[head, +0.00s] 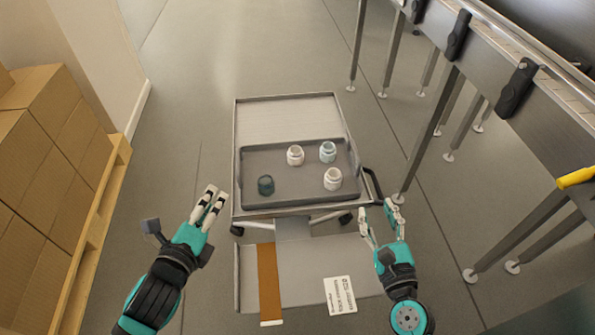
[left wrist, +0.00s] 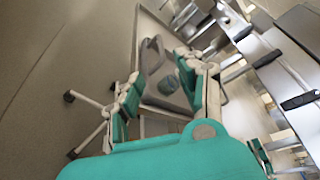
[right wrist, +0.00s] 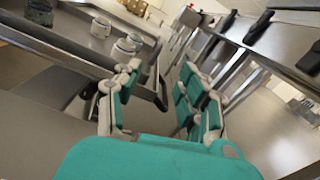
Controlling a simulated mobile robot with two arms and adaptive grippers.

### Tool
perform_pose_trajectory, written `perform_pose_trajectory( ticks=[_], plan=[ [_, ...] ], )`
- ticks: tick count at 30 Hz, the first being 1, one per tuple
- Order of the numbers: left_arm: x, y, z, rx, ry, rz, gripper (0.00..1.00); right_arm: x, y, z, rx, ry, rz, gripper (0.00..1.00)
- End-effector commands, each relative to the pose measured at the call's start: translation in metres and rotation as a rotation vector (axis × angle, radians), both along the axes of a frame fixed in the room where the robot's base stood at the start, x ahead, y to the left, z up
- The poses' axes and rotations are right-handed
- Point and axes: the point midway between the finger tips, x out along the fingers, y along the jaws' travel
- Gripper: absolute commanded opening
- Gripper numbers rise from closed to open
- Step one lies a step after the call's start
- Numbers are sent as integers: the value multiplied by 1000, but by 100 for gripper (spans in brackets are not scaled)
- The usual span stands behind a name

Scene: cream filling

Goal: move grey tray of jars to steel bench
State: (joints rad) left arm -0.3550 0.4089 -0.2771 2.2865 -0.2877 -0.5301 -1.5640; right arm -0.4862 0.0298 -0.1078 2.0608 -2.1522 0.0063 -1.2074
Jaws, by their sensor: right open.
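The grey tray (head: 298,194) lies on the top of a steel cart and holds several jars. Two are white, (head: 295,156) and (head: 333,179); one is pale blue (head: 328,151) and one dark teal (head: 265,185). My left gripper (head: 212,194) is open and empty, left of the tray's near corner and apart from it. In the left wrist view a grey handle (left wrist: 151,55) shows beyond its spread fingers. My right gripper (head: 380,209) is open and empty, right of the tray's near corner. I cannot tell for certain which surface is the steel bench.
The cart (head: 285,115) has wheels and a lower shelf with a brown strip (head: 269,280) and a white label (head: 340,294). A long steel structure on legs (head: 540,90) with black clamps runs along the right. Cardboard boxes (head: 45,190) on a pallet stand left. Floor behind the cart is clear.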

Motion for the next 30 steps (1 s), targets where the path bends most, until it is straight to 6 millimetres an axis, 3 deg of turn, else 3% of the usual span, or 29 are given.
perform_pose_trajectory(
  ticks=[9,14,30],
  plan=[
    [1,0,0,3,-1,-1,38,1,1,0,-5,1,2,41],
    [13,-2,-2,2,-4,1,38,14,1,0,-4,-3,-2,41],
    [113,-23,-24,-1,-3,1,38,117,14,1,-1,-3,1,41]
  ],
)
